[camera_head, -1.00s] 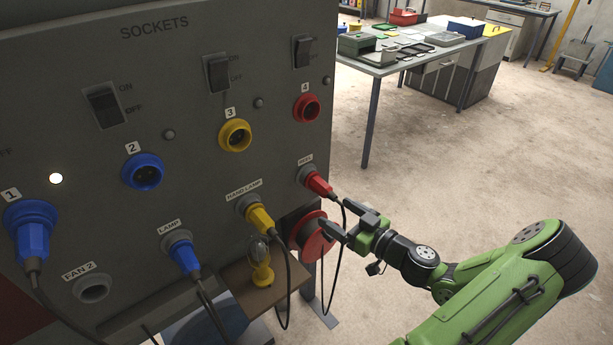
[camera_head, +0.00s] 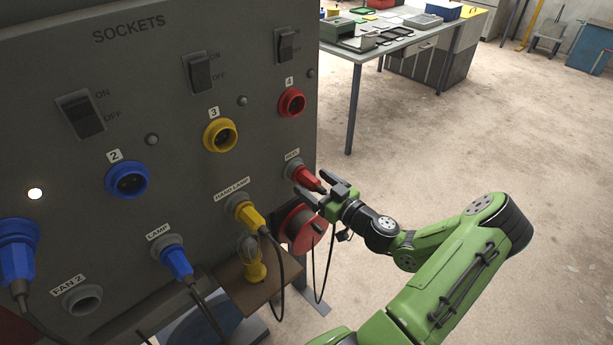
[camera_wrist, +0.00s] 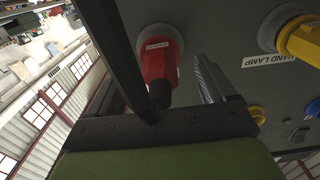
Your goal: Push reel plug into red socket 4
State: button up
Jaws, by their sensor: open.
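The red reel plug (camera_head: 307,179) sits in its grey holder labelled REEL, low on the right side of the panel. It also shows in the wrist view (camera_wrist: 157,62), pointing up into its holder, with its dark cable end toward my palm. My gripper (camera_head: 318,190) is open, its fingers around or beside the plug; in the wrist view one finger is on each side, apart from it. The red socket 4 (camera_head: 291,103) is on the panel above the plug, with an empty opening. The reel (camera_head: 303,228) hangs below, partly hidden by my gripper.
The yellow hand lamp plug (camera_head: 247,213) and blue lamp plug (camera_head: 177,262) sit left of the reel plug with hanging cables. Yellow socket 3 (camera_head: 220,135) is empty, as is blue socket 2 (camera_head: 127,180).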

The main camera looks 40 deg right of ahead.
aim_at(325, 193)
jog(key=shift+w+f, duration=0.1)
jog(key=shift+w, duration=1.2)
jog(key=shift+a+b, duration=0.1)
jog(key=shift+b, duration=1)
grip_shut()
jog(key=shift+s+b, duration=1.15)
jog(key=shift+s, duration=1.9)
jog(key=shift+s, duration=0.4)
jog(key=shift+s+d+b, duration=0.2)
jog(key=shift+s+b, duration=0.6)
jog(key=shift+s, duration=1.3)
